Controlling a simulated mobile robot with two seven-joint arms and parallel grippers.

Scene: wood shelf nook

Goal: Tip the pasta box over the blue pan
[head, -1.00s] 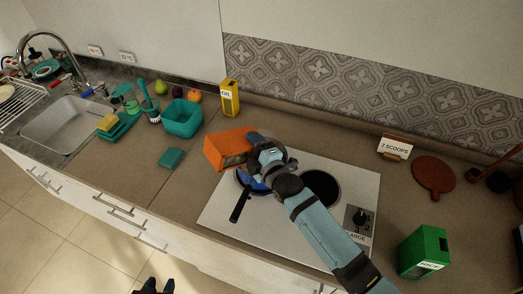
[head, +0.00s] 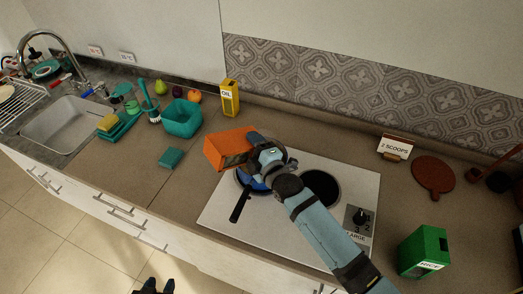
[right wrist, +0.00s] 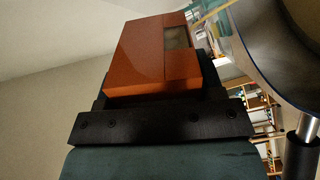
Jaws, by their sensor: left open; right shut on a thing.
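The orange pasta box (head: 229,148) is in my right gripper (head: 252,156), tilted onto its side above the hob's left part. It fills the middle of the right wrist view (right wrist: 150,60), with a small window on one face. The blue pan (head: 243,183) is on the left burner, below and partly hidden by the gripper; its black handle points toward the front edge. The pan's rim and handle show at the right of the right wrist view (right wrist: 262,75). My left gripper (head: 158,287) shows only as dark tips at the bottom edge, open and empty.
The hob (head: 340,195) has a bare right burner and a knob. A green rice box (head: 424,250) stands at right, a "2 scoops" sign (head: 396,147) behind. A yellow oil box (head: 230,98), teal tub (head: 182,117) and teal sponge (head: 171,158) are at left.

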